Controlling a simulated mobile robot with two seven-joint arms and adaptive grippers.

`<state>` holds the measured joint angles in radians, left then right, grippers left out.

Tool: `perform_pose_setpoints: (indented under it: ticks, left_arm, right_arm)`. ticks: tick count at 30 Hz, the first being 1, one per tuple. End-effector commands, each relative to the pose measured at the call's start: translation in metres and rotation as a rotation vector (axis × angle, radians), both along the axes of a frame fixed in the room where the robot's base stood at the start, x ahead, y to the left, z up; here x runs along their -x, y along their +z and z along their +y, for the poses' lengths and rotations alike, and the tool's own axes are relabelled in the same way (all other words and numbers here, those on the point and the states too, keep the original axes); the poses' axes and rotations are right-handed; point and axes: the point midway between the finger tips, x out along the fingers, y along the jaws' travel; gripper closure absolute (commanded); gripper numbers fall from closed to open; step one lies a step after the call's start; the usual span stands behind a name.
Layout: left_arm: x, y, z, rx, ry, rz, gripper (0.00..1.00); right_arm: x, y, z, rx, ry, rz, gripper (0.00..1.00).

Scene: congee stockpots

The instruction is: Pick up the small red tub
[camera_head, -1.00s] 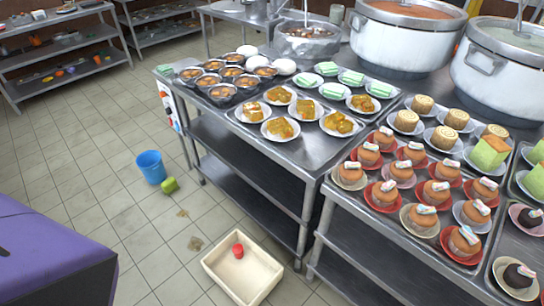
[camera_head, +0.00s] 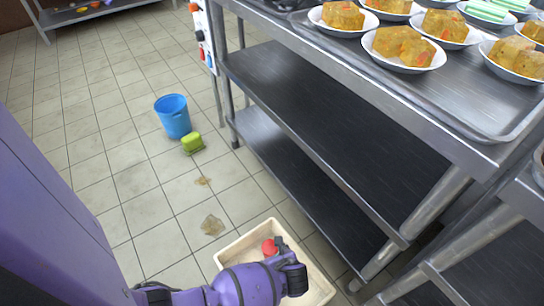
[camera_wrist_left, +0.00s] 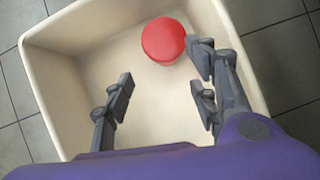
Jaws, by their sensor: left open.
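The small red tub (camera_head: 269,246) is inside a cream bin (camera_head: 232,250) on the tiled floor, partly hidden by my left gripper (camera_head: 290,262) in the head view. In the left wrist view, the red tub (camera_wrist_left: 163,40) sits on the bin's floor near its far wall. The cream bin (camera_wrist_left: 62,62) fills most of that view. My left gripper (camera_wrist_left: 158,92) is open and empty over the bin. The tub is beyond the fingertips, closer to the right finger, and not between them. Whether that finger touches it I cannot tell. My right gripper is not in view.
A steel shelf table (camera_head: 330,105) stands right of the bin, with plates of food (camera_head: 403,48) on top. A blue bucket (camera_head: 173,116) and a green block-like item (camera_head: 192,143) are on the floor. Stains (camera_head: 212,225) mark the tiles left of the bin.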

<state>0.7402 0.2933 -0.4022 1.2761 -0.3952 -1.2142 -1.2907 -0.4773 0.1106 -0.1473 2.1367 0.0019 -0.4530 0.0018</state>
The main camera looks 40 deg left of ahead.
Motion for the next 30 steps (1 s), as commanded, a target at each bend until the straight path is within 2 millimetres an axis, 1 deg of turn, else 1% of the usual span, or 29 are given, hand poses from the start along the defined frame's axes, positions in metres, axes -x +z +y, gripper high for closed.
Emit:
perform_pose_setpoints:
  ticks: [1, 3, 6, 9, 14, 19, 22, 25, 30]
  left_arm:
    - [-0.007, -0.008, 0.002, -0.021, -0.017, 0.008, 0.47]
    - [-0.014, -0.01, 0.004, -0.038, -0.031, 0.014, 0.47]
    - [-0.019, -0.018, 0.009, -0.047, -0.037, 0.017, 0.47]
    - [-0.022, -0.026, 0.015, -0.045, -0.037, 0.016, 0.47]
    - [-0.026, -0.036, 0.021, -0.044, -0.035, 0.014, 0.47]
    - [-0.032, -0.056, 0.033, -0.043, -0.035, 0.016, 0.47]
    - [-0.036, -0.068, 0.04, -0.043, -0.035, 0.016, 0.47]
    - [-0.038, -0.07, 0.043, -0.042, -0.035, 0.014, 0.47]
    - [-0.038, -0.068, 0.043, -0.042, -0.035, 0.012, 0.47]
  right_arm:
    - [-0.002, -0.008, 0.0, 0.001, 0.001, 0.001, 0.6]
    - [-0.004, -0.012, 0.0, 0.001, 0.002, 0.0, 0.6]
    - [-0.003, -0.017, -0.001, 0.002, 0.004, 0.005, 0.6]
    - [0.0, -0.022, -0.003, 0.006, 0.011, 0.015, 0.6]
    - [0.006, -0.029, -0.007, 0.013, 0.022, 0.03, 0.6]
    - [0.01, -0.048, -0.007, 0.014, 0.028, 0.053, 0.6]
    - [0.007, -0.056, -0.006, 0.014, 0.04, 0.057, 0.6]
    - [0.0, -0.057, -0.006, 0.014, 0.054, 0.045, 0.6]
    - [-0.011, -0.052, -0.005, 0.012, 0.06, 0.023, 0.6]
